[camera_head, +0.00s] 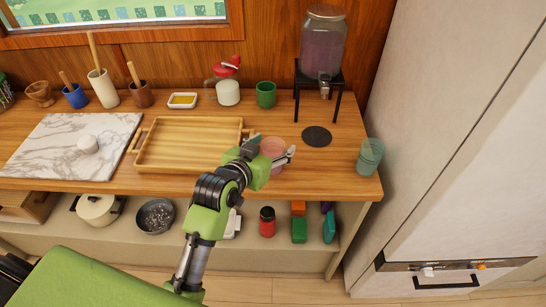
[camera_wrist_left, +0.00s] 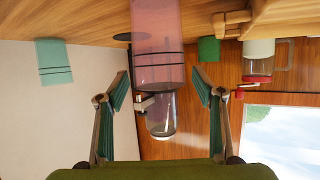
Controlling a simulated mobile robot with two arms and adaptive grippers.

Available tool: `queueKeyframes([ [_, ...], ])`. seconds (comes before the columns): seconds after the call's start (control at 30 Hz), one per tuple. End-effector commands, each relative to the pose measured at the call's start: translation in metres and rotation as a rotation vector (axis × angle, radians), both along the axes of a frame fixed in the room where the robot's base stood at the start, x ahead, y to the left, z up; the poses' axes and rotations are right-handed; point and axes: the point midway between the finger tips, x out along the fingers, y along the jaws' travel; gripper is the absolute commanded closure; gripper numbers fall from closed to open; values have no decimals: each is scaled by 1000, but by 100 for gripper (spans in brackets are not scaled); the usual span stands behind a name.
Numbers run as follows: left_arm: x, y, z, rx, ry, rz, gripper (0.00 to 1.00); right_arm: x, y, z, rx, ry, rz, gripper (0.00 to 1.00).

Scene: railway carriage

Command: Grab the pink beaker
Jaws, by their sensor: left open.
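The pink beaker (camera_head: 273,146) is translucent and stands upright on the wooden counter, near its front edge. My left gripper (camera_head: 273,152) is open at the beaker, with one finger on each side of it in the head view. In the left wrist view, which is upside down, the beaker (camera_wrist_left: 157,45) fills the middle between the two spread fingers (camera_wrist_left: 160,78). A gap shows on both sides, so it is not gripped. My wrist hides part of the beaker's lower front in the head view. My right gripper does not show.
A wooden tray (camera_head: 190,158) lies just left of the beaker, a dark round coaster (camera_head: 316,136) to its right. A green cup (camera_head: 266,95) and a drink dispenser (camera_head: 323,45) stand behind.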

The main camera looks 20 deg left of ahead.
Motion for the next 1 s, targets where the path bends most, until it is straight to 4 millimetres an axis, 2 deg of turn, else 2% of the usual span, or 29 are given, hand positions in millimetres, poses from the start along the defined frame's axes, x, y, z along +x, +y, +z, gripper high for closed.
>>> queueKeyframes([
  [0.3,7,-1,-3,0,-1,0,38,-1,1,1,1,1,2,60],
  [0.33,7,-1,-3,0,-1,0,41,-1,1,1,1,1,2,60],
  [0.4,6,-1,-3,0,-1,0,59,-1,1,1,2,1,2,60],
  [0.5,6,-1,-3,0,0,0,81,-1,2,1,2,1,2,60],
  [0.83,6,-1,-2,1,-1,0,81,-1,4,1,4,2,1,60],
  [1.0,7,-1,10,0,-5,0,81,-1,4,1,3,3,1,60],
])
